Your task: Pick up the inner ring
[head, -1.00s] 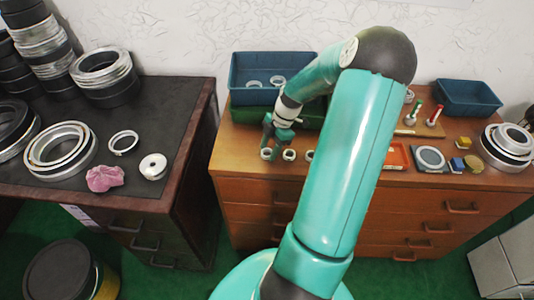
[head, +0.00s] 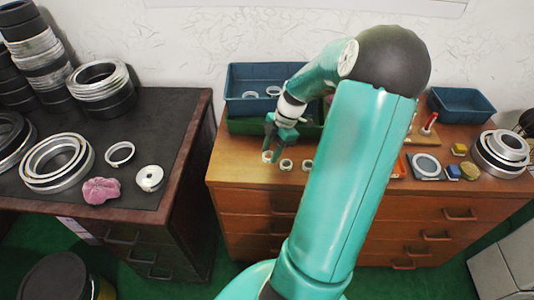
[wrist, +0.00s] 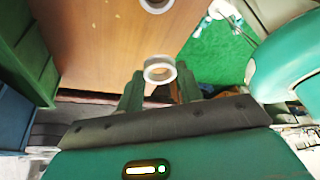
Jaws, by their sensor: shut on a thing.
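The inner ring (wrist: 160,62) is a small pale metal ring between the two fingertips of my gripper (wrist: 160,72) in the wrist view. My gripper is shut on it, and the ring's hole stays visible. In the head view my gripper (head: 271,152) is over the front left of the wooden cabinet, with the ring (head: 266,157) at its tips. The ring seems to be slightly above the wood.
Two similar rings stand to the right, one (head: 286,165) nearer and one (head: 307,165) beside my arm. Blue (head: 242,105) and green (head: 240,124) bins stand behind. A dark table (head: 135,190) with larger bearing rings is at left, across a gap.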

